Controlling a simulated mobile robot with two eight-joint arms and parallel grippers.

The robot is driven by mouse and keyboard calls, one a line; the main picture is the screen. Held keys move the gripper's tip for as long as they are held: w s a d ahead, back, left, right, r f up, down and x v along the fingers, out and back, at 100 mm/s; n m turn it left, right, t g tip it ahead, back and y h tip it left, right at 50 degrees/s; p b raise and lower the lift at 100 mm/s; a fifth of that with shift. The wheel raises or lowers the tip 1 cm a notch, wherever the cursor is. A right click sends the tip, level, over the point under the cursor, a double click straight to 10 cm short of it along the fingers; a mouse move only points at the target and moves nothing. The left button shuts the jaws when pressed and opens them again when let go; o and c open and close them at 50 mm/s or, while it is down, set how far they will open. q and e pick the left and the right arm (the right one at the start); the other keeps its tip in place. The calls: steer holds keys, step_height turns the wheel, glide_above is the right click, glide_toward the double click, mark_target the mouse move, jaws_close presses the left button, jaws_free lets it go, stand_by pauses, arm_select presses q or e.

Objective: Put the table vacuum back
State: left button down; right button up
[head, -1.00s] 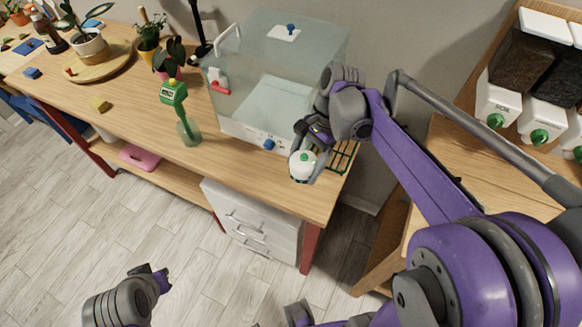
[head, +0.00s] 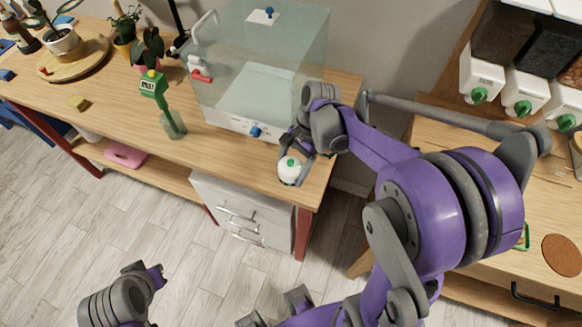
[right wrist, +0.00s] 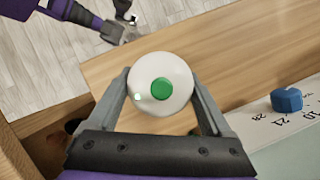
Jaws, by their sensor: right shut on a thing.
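The table vacuum is a round white body with a green button on top (head: 290,170). It shows large between the two fingers in the right wrist view (right wrist: 160,100). My right gripper (head: 293,160) is shut on it, near the right end of the wooden table (head: 230,157), in front of the glass tank. Whether the vacuum touches the tabletop is hidden. My left gripper (head: 155,275) is low in the head view over the floor, away from the table; its jaws are too small to read.
The glass tank (head: 255,80) with a blue knob (head: 255,132) stands behind the vacuum. Dispensers (head: 480,80) stand on the right-hand bench.

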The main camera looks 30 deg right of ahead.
steer(key=shift+f, duration=0.1)
steer(key=o, duration=1.2)
steer(key=shift+o, duration=0.2)
steer(key=v, duration=1.1)
steer(key=s+a+f+n+t+h, duration=0.2)
steer(key=s+a+f+n+t, duration=0.1)
steer(key=s+n, duration=0.2)
steer(key=s+a+f+n+t+h, duration=0.2)
steer(key=s+a+n+t, duration=0.1)
steer(key=n, duration=0.7)
steer(key=shift+s+a+f+t+p, duration=0.4)
steer(key=shift+s+a, duration=0.4)
steer(key=shift+s, duration=0.45)
